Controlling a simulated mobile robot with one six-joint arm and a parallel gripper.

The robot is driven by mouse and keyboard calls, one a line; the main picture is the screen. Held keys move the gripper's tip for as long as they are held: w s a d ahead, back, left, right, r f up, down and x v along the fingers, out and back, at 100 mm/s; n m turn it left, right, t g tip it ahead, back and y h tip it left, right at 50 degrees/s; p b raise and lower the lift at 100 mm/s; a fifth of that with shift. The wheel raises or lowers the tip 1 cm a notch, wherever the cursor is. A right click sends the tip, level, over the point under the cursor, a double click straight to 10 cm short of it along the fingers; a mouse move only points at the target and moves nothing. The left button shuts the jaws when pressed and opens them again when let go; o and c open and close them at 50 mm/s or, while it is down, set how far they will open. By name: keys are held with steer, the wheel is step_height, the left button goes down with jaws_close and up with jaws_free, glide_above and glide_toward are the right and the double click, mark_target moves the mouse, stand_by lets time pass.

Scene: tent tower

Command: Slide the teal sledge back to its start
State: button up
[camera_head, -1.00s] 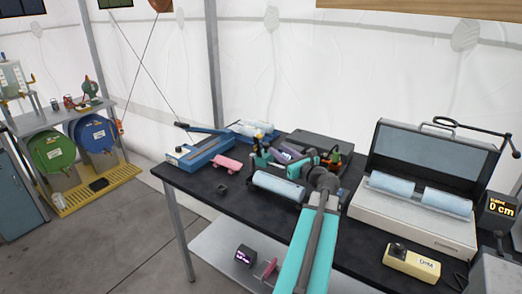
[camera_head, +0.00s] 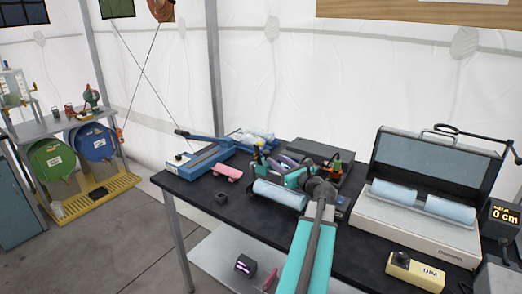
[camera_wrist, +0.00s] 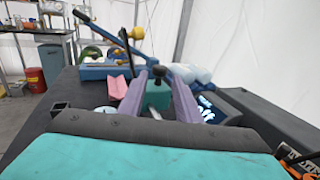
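My gripper (camera_wrist: 158,88) is in the wrist view, its two purple-grey fingers apart. Between them stands a dark round knob (camera_wrist: 158,72), with a gap on either side as far as I can see. Below it is a teal block (camera_wrist: 157,97), which looks like the sledge. My arm hides much of that spot, and the sledge's track cannot be made out.
A blue lever press (camera_head: 200,158), a pink block (camera_head: 228,172) and a pale blue roll (camera_head: 280,194) lie on the black table (camera_head: 195,187) near my gripper. A dark flat box (camera_head: 315,152) is behind. An open case (camera_head: 410,222) with two rolls stands right.

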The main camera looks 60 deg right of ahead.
mark_target(265, 162)
steer(key=p+x, duration=0.3)
steer(key=x, duration=0.9)
jaws_close()
steer(key=shift+a+f, duration=0.1)
steer(key=shift+a, duration=0.15)
